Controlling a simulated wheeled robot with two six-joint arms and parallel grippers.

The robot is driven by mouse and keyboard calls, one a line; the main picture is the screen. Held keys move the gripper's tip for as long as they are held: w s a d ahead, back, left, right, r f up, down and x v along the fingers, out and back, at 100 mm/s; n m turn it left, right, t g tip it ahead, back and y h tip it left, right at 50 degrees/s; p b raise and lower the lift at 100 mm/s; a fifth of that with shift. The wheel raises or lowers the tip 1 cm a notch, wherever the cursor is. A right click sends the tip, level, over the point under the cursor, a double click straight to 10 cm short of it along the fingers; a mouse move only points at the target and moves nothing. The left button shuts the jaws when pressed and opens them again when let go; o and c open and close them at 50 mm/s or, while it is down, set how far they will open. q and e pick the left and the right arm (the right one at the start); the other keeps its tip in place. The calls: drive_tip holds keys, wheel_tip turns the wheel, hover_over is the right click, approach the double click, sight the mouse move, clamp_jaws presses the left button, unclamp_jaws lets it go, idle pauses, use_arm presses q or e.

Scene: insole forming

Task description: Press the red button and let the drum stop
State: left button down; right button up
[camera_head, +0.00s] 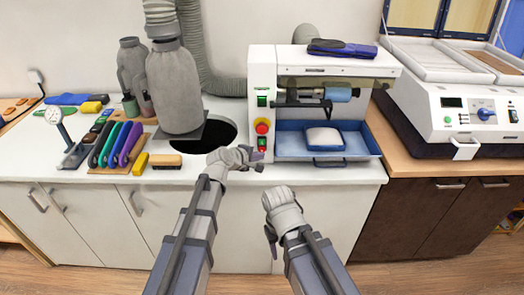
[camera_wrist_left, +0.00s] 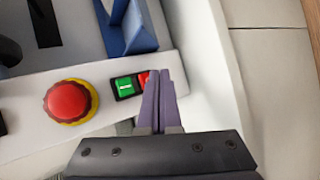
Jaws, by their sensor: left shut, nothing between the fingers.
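The white machine (camera_head: 262,75) stands on the counter, with a drum (camera_head: 338,94) on its right side. Whether the drum turns cannot be told. A small red button (camera_wrist_left: 143,78) sits beside a green button (camera_wrist_left: 125,87) in the left wrist view. A larger red mushroom button (camera_wrist_left: 70,101) on a yellow ring is further left; it also shows in the head view (camera_head: 262,128). My left gripper (camera_wrist_left: 158,74) is shut and empty, its tips at the small red button, partly covering it. Contact cannot be told. My right gripper (camera_head: 271,240) hangs low before the cabinets, its fingers unclear.
A blue tray (camera_head: 365,150) with a white pad (camera_head: 324,137) lies below the drum. A grey bottle-like container (camera_head: 174,88) stands by a dark hole (camera_head: 215,138). Coloured tools (camera_head: 118,143) lie left. Another white machine (camera_head: 470,125) stands right.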

use_arm(q)
drive_tip(key=shift+s, duration=0.1)
drive_tip(key=s, duration=0.4)
drive_tip(key=shift+s, duration=0.5)
idle(0.6)
drive_tip(key=s+d+f+m+g+y+p, duration=0.1)
drive_tip(key=s+f+m+g, duration=0.2)
drive_tip(key=s+m, duration=0.3)
drive_tip(key=s+f+m+g+y+p, duration=0.1)
drive_tip(key=s+f+m+g+y, duration=0.2)
drive_tip(key=s, duration=0.5)
drive_tip(key=s+a+f+m+g+y, duration=0.1)
drive_tip(key=s+a+m+g+y, duration=0.2)
drive_tip(key=s+a+m, duration=0.3)
drive_tip(key=s+m+g, duration=0.1)
drive_tip(key=s, duration=0.3)
drive_tip(key=shift+s+f+y, duration=0.25)
drive_tip(key=shift+f+y, duration=0.1)
drive_tip(key=shift+y, duration=0.05)
use_arm(e)
wheel_tip(320, 180, up, 2)
drive_tip(key=shift+r, duration=0.15)
drive_tip(key=shift+c, duration=0.3)
idle(2.9)
